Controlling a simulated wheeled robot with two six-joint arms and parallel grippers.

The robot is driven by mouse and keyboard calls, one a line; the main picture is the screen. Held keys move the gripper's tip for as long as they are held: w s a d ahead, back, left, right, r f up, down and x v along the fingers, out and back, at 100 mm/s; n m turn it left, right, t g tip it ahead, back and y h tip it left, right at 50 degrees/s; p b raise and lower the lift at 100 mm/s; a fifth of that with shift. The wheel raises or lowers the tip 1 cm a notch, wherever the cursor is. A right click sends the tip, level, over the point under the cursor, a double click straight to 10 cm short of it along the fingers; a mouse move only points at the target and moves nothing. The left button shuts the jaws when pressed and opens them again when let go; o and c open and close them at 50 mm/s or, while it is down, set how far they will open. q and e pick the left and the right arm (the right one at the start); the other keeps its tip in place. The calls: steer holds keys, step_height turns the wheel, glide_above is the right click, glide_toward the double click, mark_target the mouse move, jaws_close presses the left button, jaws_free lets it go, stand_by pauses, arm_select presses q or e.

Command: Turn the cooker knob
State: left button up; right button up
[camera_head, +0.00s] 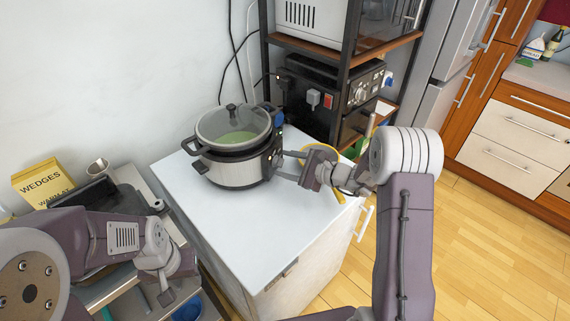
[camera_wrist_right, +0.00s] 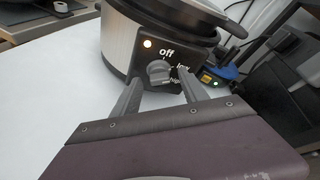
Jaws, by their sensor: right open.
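The cooker (camera_head: 232,152), a round silver pot with a black base and a glass lid showing green contents, stands on the white cabinet top. Its control panel faces right. My right gripper (camera_head: 290,168) is open in front of the panel. In the wrist view its fingers (camera_wrist_right: 160,90) stand on either side of the knob; whether they touch it I cannot tell. My left gripper (camera_head: 172,290) hangs at the lower left, away from the cooker.
The white cabinet top (camera_head: 262,228) is clear in front of the cooker. A yellow cable (camera_head: 335,190) lies by its right edge. A dark shelf rack (camera_head: 345,75) with appliances stands behind. A yellow "WEDGES" box (camera_head: 42,184) and a cup (camera_head: 97,167) stand at left.

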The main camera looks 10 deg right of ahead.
steer(key=shift+s+d+r, duration=0.2)
steer(key=shift+s+d, duration=0.2)
steer(key=shift+s, duration=0.05)
steer(key=v, duration=0.6)
steer(key=shift+p, duration=0.45)
